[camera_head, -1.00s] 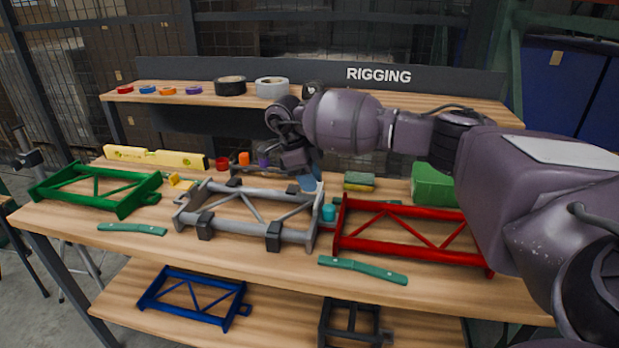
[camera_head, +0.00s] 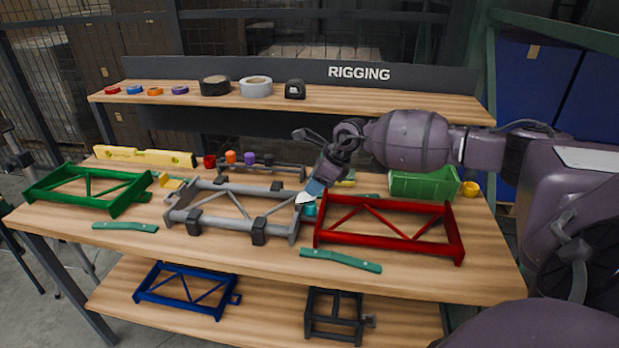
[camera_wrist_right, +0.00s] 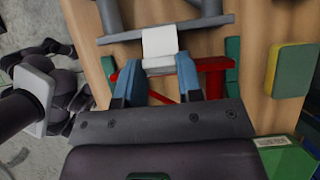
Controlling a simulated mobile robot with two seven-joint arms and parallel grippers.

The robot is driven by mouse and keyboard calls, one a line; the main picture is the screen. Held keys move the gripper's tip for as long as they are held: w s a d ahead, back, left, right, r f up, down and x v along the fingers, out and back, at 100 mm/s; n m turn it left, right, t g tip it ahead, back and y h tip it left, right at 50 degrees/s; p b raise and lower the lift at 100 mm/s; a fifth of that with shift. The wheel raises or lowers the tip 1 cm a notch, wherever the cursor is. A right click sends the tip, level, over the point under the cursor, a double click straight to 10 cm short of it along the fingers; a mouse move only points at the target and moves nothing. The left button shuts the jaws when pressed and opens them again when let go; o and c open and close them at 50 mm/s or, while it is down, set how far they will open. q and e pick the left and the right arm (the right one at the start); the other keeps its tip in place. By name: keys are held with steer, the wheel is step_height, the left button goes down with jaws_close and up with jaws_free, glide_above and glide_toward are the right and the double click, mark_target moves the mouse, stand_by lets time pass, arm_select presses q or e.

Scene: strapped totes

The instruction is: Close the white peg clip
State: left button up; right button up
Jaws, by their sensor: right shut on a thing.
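The white peg clip (camera_head: 304,199) sits at the right end of the grey frame (camera_head: 236,217) in the head view. In the wrist view the white clip (camera_wrist_right: 160,43) lies across the grey end bar, with its near part between my blue fingertips. My right gripper (camera_head: 313,188) is tilted down from the upper right and is shut on the clip; its fingers (camera_wrist_right: 159,80) show on both sides of it in the wrist view. The fingers partly hide the clip, and I cannot tell how far it is closed. My left gripper is not in view.
Black clips (camera_head: 258,231) sit on the grey frame. A red frame (camera_head: 385,237) stands close on its right, a green frame (camera_head: 85,203) on its left. A green bin (camera_head: 424,184) and a sponge are behind.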

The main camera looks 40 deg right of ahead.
steer(key=f+t+y, duration=0.1)
steer(key=s+d+f+t+y, duration=0.1)
steer(key=t, duration=0.1)
steer(key=shift+s+d+b, duration=0.1)
steer(key=shift+s+b, duration=0.1)
steer(key=shift+b, duration=0.15)
steer(key=shift+s+d+f+t+y, duration=0.15)
steer(key=shift+f+t+y, duration=0.15)
steer(key=shift+t+y, duration=0.3)
steer(key=o, duration=0.9)
steer(key=shift+o, duration=0.2)
